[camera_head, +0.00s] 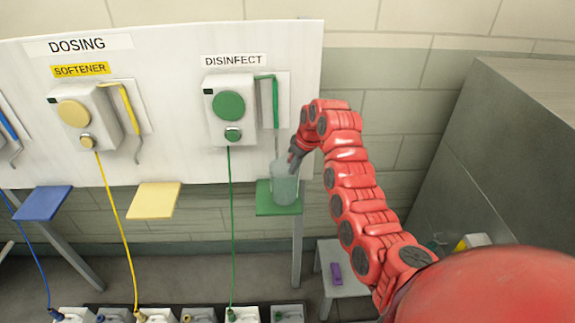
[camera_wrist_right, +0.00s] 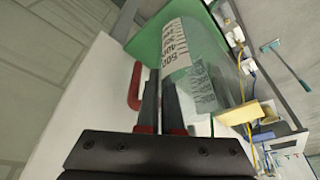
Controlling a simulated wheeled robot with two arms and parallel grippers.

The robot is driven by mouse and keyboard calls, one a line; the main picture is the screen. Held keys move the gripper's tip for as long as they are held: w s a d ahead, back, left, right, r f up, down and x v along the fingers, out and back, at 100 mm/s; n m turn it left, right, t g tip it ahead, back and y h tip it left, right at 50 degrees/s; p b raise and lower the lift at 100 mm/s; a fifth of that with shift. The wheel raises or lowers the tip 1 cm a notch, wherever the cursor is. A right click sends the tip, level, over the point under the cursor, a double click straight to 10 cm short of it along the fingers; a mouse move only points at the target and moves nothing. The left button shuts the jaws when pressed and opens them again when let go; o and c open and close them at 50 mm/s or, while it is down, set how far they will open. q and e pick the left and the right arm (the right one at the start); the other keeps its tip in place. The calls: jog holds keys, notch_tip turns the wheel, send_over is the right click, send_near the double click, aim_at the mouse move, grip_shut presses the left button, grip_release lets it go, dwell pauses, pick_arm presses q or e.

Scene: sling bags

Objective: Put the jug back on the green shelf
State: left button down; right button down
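The jug (camera_head: 285,188) is a see-through grey-blue vessel. In the head view it is upright at the green shelf (camera_head: 265,208), below the disinfect dispenser; I cannot tell whether its base touches the shelf. In the right wrist view the jug (camera_wrist_right: 203,75) shows printed labels, with the green shelf (camera_wrist_right: 152,42) behind it. My left gripper is out of view.
The white dosing board (camera_head: 175,55) stands behind, with the disinfect dispenser (camera_head: 232,105) and its green hose above the shelf. A yellow shelf (camera_head: 154,200) and a blue shelf (camera_head: 43,203) are to the left. A grey cabinet (camera_head: 490,150) stands right. Several canisters line the floor.

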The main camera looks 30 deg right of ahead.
aim_at(287, 167)
jog(key=shift+w+a+p, duration=0.25)
jog(key=shift+w+p, duration=0.1)
jog(key=shift+w, duration=0.25)
jog(key=shift+w+a+p, duration=0.25)
jog(key=shift+w+p, duration=0.05)
jog(key=shift+w, duration=0.45)
jog(key=shift+f+p, duration=0.45)
jog(key=shift+p, duration=0.2)
jog(key=shift+f, duration=0.3)
jog(key=shift+f, duration=0.1)
jog(key=shift+f, duration=0.15)
jog(key=c, duration=1.1)
grip_release()
